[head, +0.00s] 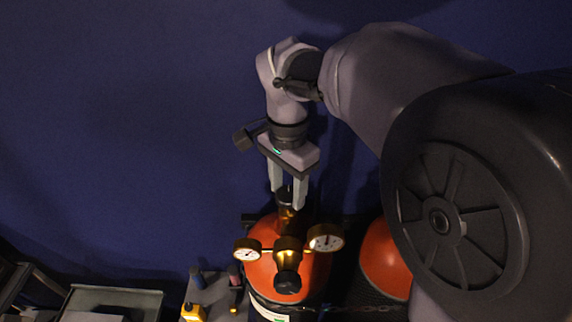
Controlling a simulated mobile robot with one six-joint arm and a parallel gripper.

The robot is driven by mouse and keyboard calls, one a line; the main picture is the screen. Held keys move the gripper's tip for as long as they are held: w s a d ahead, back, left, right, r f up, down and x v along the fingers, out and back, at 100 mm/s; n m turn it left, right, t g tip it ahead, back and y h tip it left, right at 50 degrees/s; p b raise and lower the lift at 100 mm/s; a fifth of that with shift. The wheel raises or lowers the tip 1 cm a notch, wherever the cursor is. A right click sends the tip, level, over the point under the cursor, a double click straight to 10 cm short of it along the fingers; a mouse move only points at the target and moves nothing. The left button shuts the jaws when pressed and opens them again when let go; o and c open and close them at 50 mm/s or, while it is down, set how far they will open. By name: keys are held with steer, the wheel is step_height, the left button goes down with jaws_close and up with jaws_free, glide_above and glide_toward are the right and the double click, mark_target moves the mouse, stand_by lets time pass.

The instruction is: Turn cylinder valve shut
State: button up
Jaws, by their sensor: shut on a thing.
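A gas cylinder with an orange-red top (262,277) and dark body stands at the lower middle of the head view. On it sit a brass valve with a dark handwheel (286,194) and a brass regulator (287,257) with two round gauges, one at the left (247,249) and one at the right (326,238). My gripper (287,193) points down from above, with its two light fingers on either side of the handwheel, shut on it. The fingers hide part of the handwheel, so its turn angle cannot be told.
A second orange-topped cylinder (384,262) stands to the right, partly behind my arm. A chain (365,308) runs across the front. A tray (110,300) and a yellow device (193,312) are at the lower left. The dark blue wall behind is bare.

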mark_target(288, 194)
steer(key=o, duration=1.4)
steer(key=shift+c, duration=0.2)
step_height(288, 194, up, 17)
steer(key=p, duration=0.3)
steer(key=shift+r+p, duration=0.2)
steer(key=shift+p, duration=0.2)
